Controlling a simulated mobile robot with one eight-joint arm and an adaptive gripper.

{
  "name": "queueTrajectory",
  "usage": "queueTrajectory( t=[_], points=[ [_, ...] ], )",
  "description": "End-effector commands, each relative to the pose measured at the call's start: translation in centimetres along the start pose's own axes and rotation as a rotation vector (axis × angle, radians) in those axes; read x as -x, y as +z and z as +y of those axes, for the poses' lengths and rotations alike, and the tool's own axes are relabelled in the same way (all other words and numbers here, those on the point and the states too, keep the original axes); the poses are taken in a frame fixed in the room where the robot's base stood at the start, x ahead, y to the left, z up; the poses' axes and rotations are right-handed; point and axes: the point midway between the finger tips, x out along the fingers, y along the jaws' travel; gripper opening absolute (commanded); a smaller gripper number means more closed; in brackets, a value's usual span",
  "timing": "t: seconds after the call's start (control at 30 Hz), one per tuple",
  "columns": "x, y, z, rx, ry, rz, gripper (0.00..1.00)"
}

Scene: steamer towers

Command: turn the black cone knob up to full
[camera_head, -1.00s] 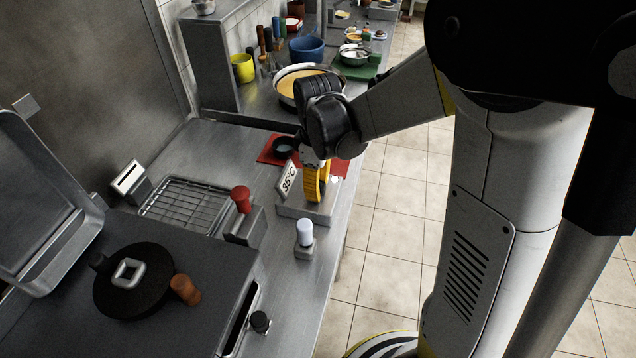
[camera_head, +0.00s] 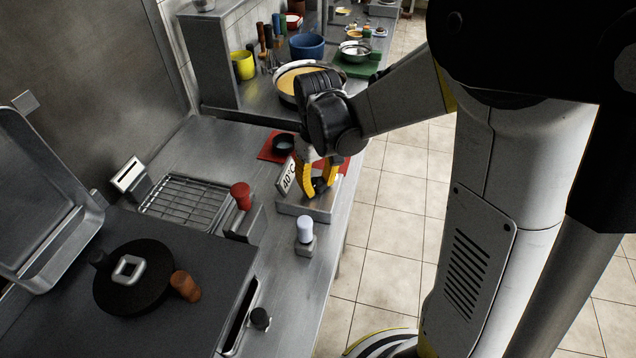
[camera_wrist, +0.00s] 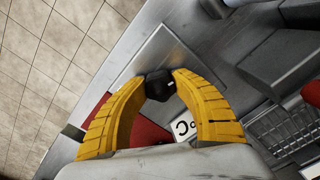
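The black cone knob (camera_wrist: 160,85) shows in the wrist view between the two yellow fingertips, with a small white mark on its side. It stands on a grey metal base (camera_head: 306,207), which also shows in the wrist view (camera_wrist: 150,52). My gripper (camera_head: 319,191) is over this base, and its fingertips touch the knob from both sides (camera_wrist: 161,80). In the head view my fingers largely hide the knob.
A red knob (camera_head: 241,193) and a white-topped knob (camera_head: 305,228) stand near the base. A wire rack (camera_head: 186,203) lies to the left. A red mat (camera_head: 270,151) with a dark bowl (camera_head: 283,143) lies behind. Tiled floor (camera_head: 393,215) is clear to the right.

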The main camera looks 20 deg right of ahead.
Motion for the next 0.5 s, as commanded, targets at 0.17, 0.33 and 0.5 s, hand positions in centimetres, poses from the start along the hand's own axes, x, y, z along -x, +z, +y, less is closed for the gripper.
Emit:
queueTrajectory(
  t=[0.17, 0.33, 0.5],
  points=[
    [-0.10, 0.12, -0.04, 0.001, -0.001, -0.002, 0.44],
    [-0.06, 0.07, -0.02, 0.011, -0.001, -0.001, 0.44],
    [-0.05, 0.04, 0.01, 0.222, 0.000, -0.001, 0.44]
  ],
)
